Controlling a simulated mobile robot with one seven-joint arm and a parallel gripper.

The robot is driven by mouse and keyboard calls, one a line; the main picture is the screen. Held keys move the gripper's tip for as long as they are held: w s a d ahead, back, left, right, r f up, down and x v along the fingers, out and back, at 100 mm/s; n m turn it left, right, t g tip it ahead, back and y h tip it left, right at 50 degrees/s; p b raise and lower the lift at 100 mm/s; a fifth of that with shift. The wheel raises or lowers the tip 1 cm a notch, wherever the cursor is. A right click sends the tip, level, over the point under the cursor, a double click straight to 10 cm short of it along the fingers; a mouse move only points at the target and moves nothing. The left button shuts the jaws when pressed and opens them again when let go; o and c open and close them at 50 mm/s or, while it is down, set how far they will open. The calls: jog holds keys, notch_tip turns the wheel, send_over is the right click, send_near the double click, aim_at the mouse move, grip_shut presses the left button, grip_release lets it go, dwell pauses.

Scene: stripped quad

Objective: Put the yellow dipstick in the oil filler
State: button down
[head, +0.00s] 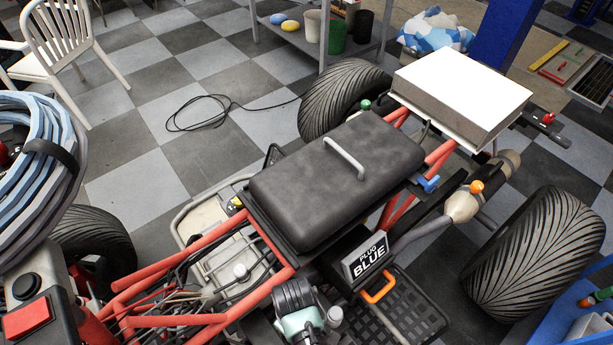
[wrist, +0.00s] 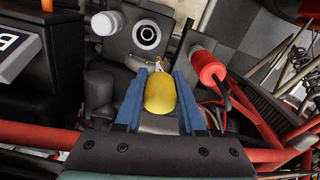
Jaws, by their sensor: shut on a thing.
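In the wrist view, my gripper (wrist: 158,80) has two blue fingers shut on the yellow dipstick (wrist: 161,95). Its rounded yellow handle shows between the fingers; its lower part is mostly hidden. Beyond the fingertips, a grey block (wrist: 120,48) carries a round pale ring with a dark centre (wrist: 147,36), which looks like the oil filler. The dipstick appears apart from this ring, nearer the camera. I cannot clearly make out my fingers or the held dipstick in the head view.
A red cylinder (wrist: 207,67) stands close right of the fingers. A grey cylinder (wrist: 105,23) is left of the ring. Red frame tubes (wrist: 262,152) and thin rods crowd the right. The "PLUG BLUE" sign (head: 368,256) and orange handle (head: 379,285) are near the black seat (head: 335,180).

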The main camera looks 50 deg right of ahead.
jog(key=s+d, duration=0.1)
jog(key=s+d+f, duration=0.1)
jog(key=d, duration=0.1)
jog(key=shift+s+f+b, duration=0.1)
jog(key=shift+s+b, duration=0.05)
jog(key=shift+b, duration=0.15)
jog(key=shift+a+p, duration=0.1)
jog(key=shift+p, duration=0.3)
notch_tip(320, 180, down, 6)
jog(key=b, duration=0.4)
jog(key=shift+p, duration=0.5)
dwell(1.6)
jog(key=shift+f+b, duration=2.2)
jog(key=shift+f, duration=0.55)
jog(key=shift+c, duration=2.2)
grip_release()
